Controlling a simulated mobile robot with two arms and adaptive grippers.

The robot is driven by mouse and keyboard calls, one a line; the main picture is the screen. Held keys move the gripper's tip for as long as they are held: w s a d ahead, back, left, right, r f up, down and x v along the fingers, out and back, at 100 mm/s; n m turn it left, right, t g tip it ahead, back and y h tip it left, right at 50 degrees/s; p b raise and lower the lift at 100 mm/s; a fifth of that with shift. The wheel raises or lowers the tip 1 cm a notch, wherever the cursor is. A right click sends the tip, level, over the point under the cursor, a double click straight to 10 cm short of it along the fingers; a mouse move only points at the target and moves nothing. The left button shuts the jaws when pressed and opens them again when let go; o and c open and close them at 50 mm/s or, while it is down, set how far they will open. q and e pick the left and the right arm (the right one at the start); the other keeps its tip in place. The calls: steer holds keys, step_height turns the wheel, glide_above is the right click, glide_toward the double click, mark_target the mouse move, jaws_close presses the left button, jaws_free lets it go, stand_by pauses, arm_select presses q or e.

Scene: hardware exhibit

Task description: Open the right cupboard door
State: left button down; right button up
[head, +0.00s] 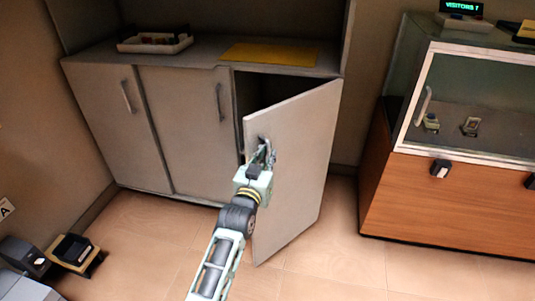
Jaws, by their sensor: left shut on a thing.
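The right cupboard door (300,150) is a light panel hinged at its right side. It stands partly open and swings out from the cupboard. A dark gap into the inside shows above its top edge. My left gripper (263,152) is at the door's free left edge, near the upper part, shut on the door handle (273,158). The gripper's fingers hide most of the handle. My right gripper is not in view.
Two shut cupboard doors (103,125) with handles stand to the left. On the cupboard top are a tray (155,44) and a yellow mat (270,54). A glass display case (450,150) stands at the right. Bare floor lies between the case and the open door.

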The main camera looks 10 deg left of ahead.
arm_select(q)
steer(key=shift+a+f, duration=0.3)
steer(key=c, duration=2.3)
jaws_free()
steer(key=shift+o, duration=0.9)
steer(key=shift+s+a+r, duration=0.15)
steer(key=shift+s+r, duration=0.05)
steer(key=shift+d, duration=0.2)
steer(key=shift+s, duration=0.1)
steer(key=s+a, duration=0.2)
steer(key=s, duration=0.9)
steer(key=shift+s+a, duration=0.25)
steer(key=shift+s, duration=0.05)
steer(key=shift+c, duration=0.5)
